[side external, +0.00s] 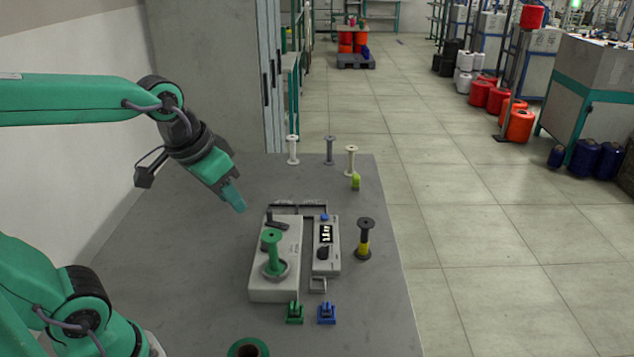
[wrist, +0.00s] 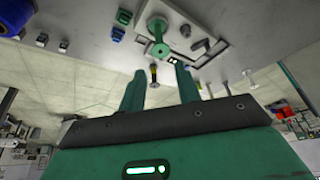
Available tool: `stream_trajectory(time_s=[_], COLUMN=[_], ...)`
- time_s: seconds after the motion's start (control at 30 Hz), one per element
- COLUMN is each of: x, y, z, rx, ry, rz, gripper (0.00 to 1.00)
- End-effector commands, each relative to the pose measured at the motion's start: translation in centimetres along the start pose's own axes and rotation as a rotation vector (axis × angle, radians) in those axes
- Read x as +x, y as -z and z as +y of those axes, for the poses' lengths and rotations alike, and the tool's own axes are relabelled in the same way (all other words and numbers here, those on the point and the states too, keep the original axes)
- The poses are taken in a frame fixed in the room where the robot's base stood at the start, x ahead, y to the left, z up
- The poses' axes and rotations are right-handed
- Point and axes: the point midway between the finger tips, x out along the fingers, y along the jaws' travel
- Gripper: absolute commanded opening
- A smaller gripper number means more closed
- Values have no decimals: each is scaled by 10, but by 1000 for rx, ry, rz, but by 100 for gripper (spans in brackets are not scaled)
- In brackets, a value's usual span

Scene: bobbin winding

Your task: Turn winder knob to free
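The winder (side external: 287,287) is a light grey box on the table, with a green bobbin (side external: 273,250) upright on it and a black lever (side external: 277,225) at its back. To its right is a grey control box (side external: 333,266) with a dark display, a blue button on top and a black knob (side external: 322,253) near its front. I cannot read the knob's setting. My gripper (side external: 238,205) hangs above the table, behind and left of the winder, touching nothing. In the wrist view my gripper (wrist: 160,82) has its green fingers apart and empty. The green bobbin (wrist: 159,48) shows beyond them.
A black and yellow bobbin (side external: 363,243) stands right of the control box. Several pale and grey bobbins (side external: 292,150) stand at the back. Green (side external: 294,312) and blue (side external: 326,314) clips sit in front. The table's left part (side external: 180,230) is clear.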

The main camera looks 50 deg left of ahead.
Motion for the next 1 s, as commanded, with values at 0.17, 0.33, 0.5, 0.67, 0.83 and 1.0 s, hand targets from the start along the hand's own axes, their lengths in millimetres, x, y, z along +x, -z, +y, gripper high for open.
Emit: stream_trajectory(time_s=[0.17, 0.33, 0.5, 0.67, 0.83, 1.0], x=[16, 35, 58, 84, 115, 150], y=[27, 51, 73, 91, 107, 120], z=[2, 5, 7, 10, 13, 17], rx=[0, 0, 1, 0, 0, 0], ry=[-2, -2, -3, -2, -1, 0], rz=[-59, -110, -161, -209, -261, -312], gripper=[33, 33, 33, 33, 33, 33])
